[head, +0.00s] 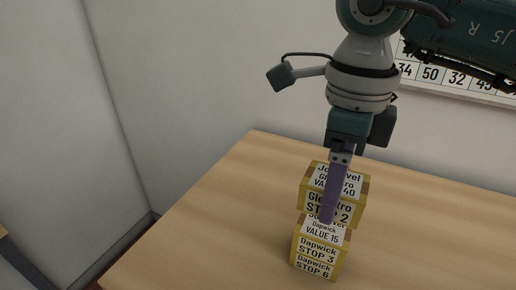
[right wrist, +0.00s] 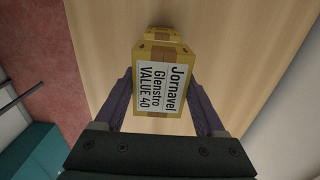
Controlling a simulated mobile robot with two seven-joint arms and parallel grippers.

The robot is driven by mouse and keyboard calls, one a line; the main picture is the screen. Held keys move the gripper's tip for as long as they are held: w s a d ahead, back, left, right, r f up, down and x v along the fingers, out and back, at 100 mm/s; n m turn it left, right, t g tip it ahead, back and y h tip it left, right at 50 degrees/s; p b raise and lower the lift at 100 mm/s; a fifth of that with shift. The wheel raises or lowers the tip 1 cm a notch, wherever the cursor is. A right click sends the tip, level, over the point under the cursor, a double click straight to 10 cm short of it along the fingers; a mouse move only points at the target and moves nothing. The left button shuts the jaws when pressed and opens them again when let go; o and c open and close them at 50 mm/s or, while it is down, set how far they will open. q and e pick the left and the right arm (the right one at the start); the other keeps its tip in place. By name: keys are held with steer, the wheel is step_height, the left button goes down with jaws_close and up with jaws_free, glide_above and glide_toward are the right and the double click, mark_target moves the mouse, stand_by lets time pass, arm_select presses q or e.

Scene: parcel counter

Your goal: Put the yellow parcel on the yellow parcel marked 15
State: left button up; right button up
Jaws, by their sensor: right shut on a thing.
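A yellow parcel (head: 355,192) labelled Jornavel, Glenstro, value 40 is between the fingers of my right gripper (head: 331,205). In the right wrist view this parcel (right wrist: 146,50) fills the gap between both purple fingers, so the gripper is shut on it. In the head view one finger crosses in front of it. The yellow parcel marked value 15 (head: 305,246), labelled Dapwick, stop 3, is in front of and partly below it. Whether the held parcel touches anything below is unclear. My left gripper is not in view.
A lower yellow parcel (head: 314,267) marked stop 6 appears directly under the value 15 parcel. The wooden counter (head: 215,220) is clear to the left and right. A number board (head: 440,78) hangs on the back wall.

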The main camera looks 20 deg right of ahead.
mark_target(325, 227)
steer(key=shift+f, duration=2.35)
steer(key=o, duration=1.5)
steer(key=shift+f, duration=0.1)
